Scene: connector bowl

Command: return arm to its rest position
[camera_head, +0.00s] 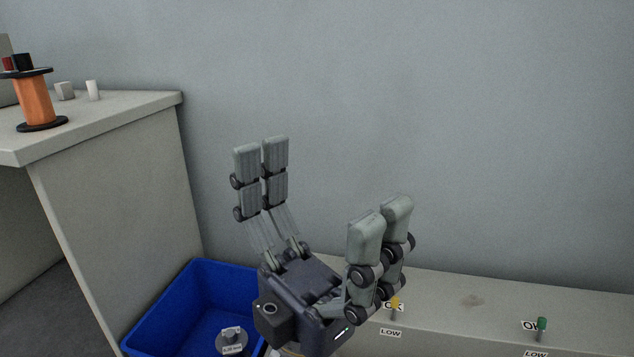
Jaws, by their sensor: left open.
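My left gripper (320,178) is raised in the middle of the view, with its grey fingers pointing up and spread wide apart. It is open, and nothing shows between the fingers. Its dark palm (300,285) is low in the picture, in front of the right side of a blue bin and the left end of a low grey ledge. The rest of its arm is almost wholly out of view below. My right gripper is not in view.
The blue bin (165,312) holds a grey round part (232,341) with a label. A grey bench (110,180) at left bears an orange spool (38,100) and small blocks. The ledge (470,300) has yellow (395,303) and green (542,325) pegs. Space above is free.

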